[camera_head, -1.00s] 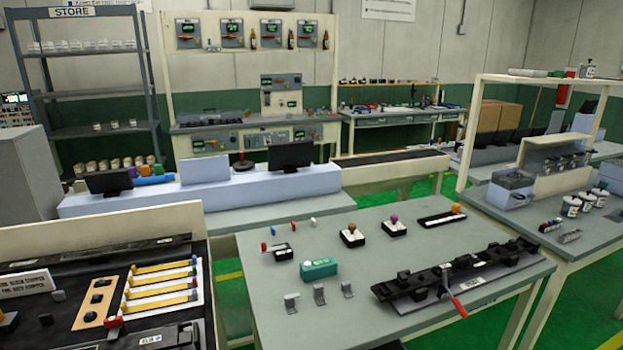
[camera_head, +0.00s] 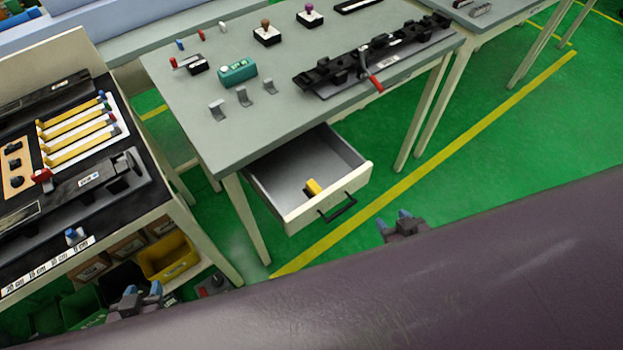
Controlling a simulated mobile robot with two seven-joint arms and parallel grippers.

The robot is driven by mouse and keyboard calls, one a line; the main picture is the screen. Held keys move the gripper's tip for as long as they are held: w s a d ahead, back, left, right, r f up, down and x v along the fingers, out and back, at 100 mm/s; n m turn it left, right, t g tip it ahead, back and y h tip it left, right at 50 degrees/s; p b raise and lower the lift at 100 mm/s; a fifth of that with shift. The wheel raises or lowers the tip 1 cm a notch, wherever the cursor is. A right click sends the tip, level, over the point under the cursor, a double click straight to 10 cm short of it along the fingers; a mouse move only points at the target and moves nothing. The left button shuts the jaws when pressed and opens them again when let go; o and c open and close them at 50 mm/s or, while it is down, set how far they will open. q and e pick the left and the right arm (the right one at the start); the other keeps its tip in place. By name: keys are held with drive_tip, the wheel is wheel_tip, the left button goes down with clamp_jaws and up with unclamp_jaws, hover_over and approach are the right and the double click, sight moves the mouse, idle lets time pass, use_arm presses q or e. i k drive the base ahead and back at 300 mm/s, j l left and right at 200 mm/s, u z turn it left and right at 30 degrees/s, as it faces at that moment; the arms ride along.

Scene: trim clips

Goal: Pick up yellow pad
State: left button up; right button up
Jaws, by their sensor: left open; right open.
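A small yellow pad (camera_head: 314,187) lies inside an open drawer (camera_head: 265,181) under the grey table, near the drawer's front wall. A dark piece sits beside the pad. The drawer has a dark handle (camera_head: 338,208) on its front. My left gripper (camera_head: 142,289) is at the lower left, open and empty, in front of the shelf bins. My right gripper (camera_head: 394,218) is open and empty, to the right of the drawer and apart from it. A large dark surface hides the bottom of the view and most of both arms.
The grey table (camera_head: 170,90) above the drawer carries a teal box (camera_head: 238,71), metal clips and a long black fixture (camera_head: 345,70) with a red lever. A left workbench (camera_head: 150,190) has yellow strips on top and bins below.

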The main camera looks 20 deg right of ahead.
sight(313, 189)
drive_tip(key=l+u, duration=0.3)
drive_tip(key=k+l+u, duration=0.3)
drive_tip(key=l+u, duration=0.3)
drive_tip(key=l, duration=0.15)
drive_tip(key=l+u, duration=0.3)
drive_tip(key=l, duration=0.15)
drive_tip(key=k+l+u, duration=0.1)
drive_tip(key=l+u, duration=0.2)
drive_tip(key=l, duration=0.15)
drive_tip(key=k+l+u, duration=0.15)
drive_tip(key=l+u, duration=0.15)
drive_tip(key=l, duration=0.1)
